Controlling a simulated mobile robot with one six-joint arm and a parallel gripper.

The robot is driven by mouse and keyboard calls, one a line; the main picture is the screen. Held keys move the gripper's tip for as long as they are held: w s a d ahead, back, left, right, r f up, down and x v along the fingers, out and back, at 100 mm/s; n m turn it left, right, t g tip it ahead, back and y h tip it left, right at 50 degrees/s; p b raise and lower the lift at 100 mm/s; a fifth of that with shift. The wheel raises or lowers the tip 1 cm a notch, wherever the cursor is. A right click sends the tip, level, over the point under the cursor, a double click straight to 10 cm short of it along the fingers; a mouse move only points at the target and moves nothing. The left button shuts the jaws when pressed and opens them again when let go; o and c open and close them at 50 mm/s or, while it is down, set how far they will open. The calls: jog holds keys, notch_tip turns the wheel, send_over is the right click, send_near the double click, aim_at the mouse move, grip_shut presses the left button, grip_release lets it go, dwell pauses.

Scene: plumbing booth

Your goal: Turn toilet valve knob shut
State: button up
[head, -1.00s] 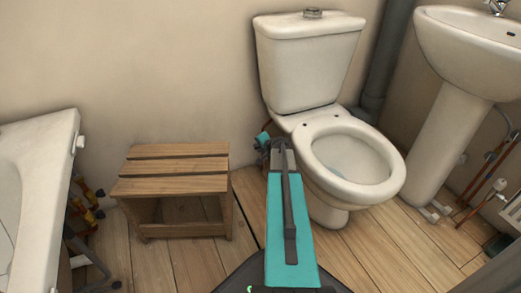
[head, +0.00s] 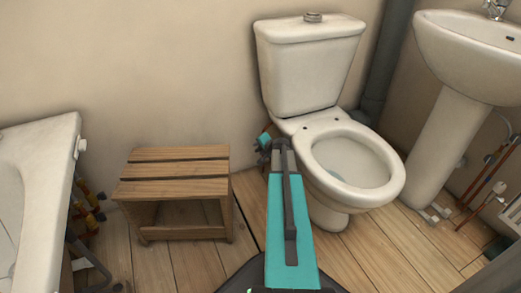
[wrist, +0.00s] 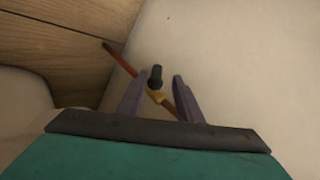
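In the wrist view, a small black valve knob (wrist: 156,73) sits on a brass valve body (wrist: 156,95) on a thin copper pipe (wrist: 120,62). My gripper (wrist: 160,77) is open, with one grey finger on either side of the knob and valve. A gap shows between the knob and each finger, and I see no clear contact. In the head view, my gripper (head: 267,139) is low beside the left side of the toilet (head: 312,75), near the wall. My arm hides the valve there.
A slatted wooden stool (head: 173,188) stands left of my arm, and a bathtub (head: 45,155) is at the far left. A pedestal sink (head: 440,140) and copper pipes (head: 482,190) are at the right. Bare floorboards (head: 175,268) lie in front of the stool.

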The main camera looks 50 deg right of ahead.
jog(key=shift+r+p, duration=0.3)
jog(key=shift+r, duration=0.3)
jog(key=shift+s+d+r+p, duration=0.1)
jog(key=shift+s+r+p, duration=0.05)
jog(key=shift+r+p, duration=0.6)
jog(key=s+a+r+p, duration=0.1)
jog(key=s+a+p, duration=0.4)
jog(key=s+a, duration=0.5)
jog(key=shift+s+a+p, duration=0.15)
jog(key=shift+s+p, duration=0.25)
jog(key=shift+s, duration=0.65)
jog(key=shift+r, duration=0.1)
